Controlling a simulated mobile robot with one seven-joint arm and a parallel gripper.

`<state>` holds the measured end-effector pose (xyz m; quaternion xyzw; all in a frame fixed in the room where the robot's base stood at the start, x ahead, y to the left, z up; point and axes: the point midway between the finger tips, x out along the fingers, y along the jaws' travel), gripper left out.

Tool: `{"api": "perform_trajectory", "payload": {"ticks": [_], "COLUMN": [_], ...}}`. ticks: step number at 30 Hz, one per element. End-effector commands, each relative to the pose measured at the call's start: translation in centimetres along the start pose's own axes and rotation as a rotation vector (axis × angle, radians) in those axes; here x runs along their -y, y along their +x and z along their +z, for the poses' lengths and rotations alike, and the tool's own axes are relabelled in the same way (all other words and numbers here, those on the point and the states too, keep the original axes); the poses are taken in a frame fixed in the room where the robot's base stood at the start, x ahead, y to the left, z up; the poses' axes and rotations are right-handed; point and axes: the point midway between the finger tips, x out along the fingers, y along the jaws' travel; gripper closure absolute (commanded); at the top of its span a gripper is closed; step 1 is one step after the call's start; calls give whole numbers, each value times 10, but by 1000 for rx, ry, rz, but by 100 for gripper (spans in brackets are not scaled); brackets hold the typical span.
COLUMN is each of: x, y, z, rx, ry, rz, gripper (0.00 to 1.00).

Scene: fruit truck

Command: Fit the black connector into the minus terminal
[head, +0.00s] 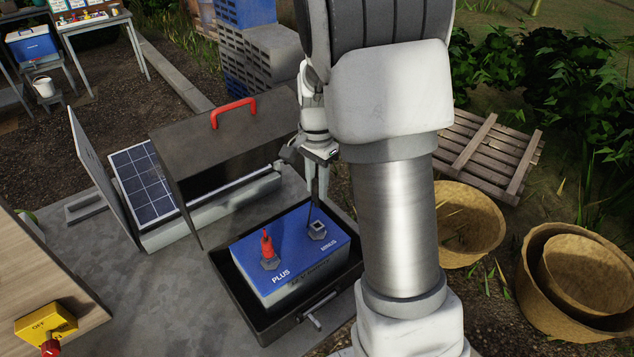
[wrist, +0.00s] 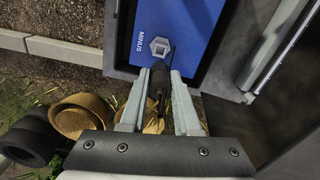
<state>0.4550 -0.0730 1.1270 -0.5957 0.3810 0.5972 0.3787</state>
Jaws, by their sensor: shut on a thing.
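The blue battery (head: 285,262) sits in an open dark metal box (head: 252,315), with PLUS and MINUS printed on top. The red connector (head: 267,245) stands on the plus terminal. The minus terminal (head: 318,229) is a grey hexagonal piece with a square opening; it also shows in the wrist view (wrist: 160,47). My gripper (head: 316,192) is above the minus terminal, its fingers shut on the black connector (wrist: 158,82). The connector's thin dark end reaches toward the terminal, slightly to its left in the head view. I cannot tell whether they touch. The terminal's opening is visible.
The box's raised lid (head: 220,150) with a red handle stands behind the battery, near a solar panel (head: 150,185). A yellow switch box (head: 45,322) is on a wooden table at the left. Woven baskets (head: 465,225) and a wooden pallet (head: 490,155) lie to the right.

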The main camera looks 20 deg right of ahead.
Motion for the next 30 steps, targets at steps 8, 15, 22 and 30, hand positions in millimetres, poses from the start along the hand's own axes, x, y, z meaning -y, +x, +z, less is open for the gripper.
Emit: {"api": "perform_trajectory", "payload": {"ticks": [8,15,22,30], "x": [0,0,0,0], "y": [16,28,40,41], "z": [0,0,0,0], "rx": [0,0,1,0], "ry": [0,0,0,0], "rz": [0,0,1,0], "gripper": [100,100,100,100]}}
